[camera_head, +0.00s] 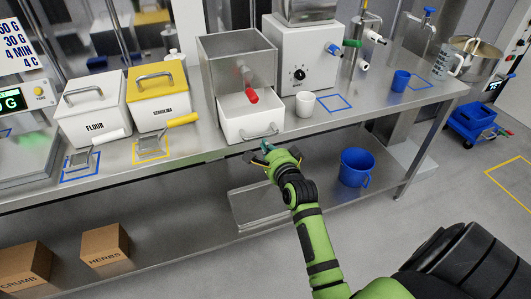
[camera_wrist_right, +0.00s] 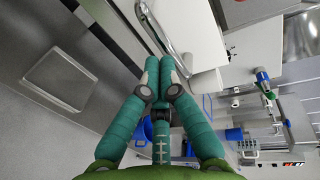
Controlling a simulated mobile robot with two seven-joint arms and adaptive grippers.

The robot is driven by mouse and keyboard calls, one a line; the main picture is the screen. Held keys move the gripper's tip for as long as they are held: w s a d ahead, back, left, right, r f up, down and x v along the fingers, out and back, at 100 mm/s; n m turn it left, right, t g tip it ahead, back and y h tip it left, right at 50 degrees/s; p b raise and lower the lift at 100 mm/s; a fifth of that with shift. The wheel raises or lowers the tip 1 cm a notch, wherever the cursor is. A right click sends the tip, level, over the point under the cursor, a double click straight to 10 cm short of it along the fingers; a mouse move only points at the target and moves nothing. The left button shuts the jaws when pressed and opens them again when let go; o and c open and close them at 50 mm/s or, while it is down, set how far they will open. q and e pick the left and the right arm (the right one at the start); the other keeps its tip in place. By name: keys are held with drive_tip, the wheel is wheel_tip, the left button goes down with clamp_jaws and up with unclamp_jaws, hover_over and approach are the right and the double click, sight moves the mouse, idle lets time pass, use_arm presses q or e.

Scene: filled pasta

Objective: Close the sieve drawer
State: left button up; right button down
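The sieve drawer (camera_head: 242,128) is a white box with a metal bar handle (camera_head: 260,134) on its front. It juts forward from under a clear-walled metal housing (camera_head: 237,62), partly open, with its top exposed. A red-handled tool (camera_head: 250,95) shows over it. My right gripper (camera_head: 266,147) is just below and in front of the handle. In the right wrist view its teal fingers (camera_wrist_right: 160,62) are together at the tips with nothing seen between them. The handle (camera_wrist_right: 165,30) and white drawer front (camera_wrist_right: 200,45) lie just beyond; contact cannot be told. My left gripper is out of view.
A white cup (camera_head: 305,104) stands right of the drawer. The flour bin (camera_head: 93,108) and yellow-lidded semolina bin (camera_head: 158,97) stand left, with scoops in front. A blue bucket (camera_head: 356,167) is on the lower shelf. The counter's front edge runs beneath the drawer.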

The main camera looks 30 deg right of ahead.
sight(252, 119)
drive_tip(key=shift+w+d+f, duration=0.1)
drive_tip(key=shift+w, duration=0.45)
drive_tip(key=shift+w, duration=0.1)
drive_tip(key=b+x, duration=0.1)
drive_tip(key=x, duration=0.2)
drive_tip(key=r+b+x, duration=0.1)
drive_tip(key=x, duration=0.3)
drive_tip(key=b+x, duration=0.1)
drive_tip(key=x, duration=0.3)
drive_tip(key=shift+w+r+b, duration=0.3)
drive_tip(key=shift+r+b, duration=0.05)
drive_tip(key=shift+w+d+r, duration=0.1)
drive_tip(key=shift+w+d, duration=0.05)
drive_tip(key=shift+w, duration=0.1)
drive_tip(key=shift+r, duration=0.3)
drive_tip(key=shift+r, duration=0.1)
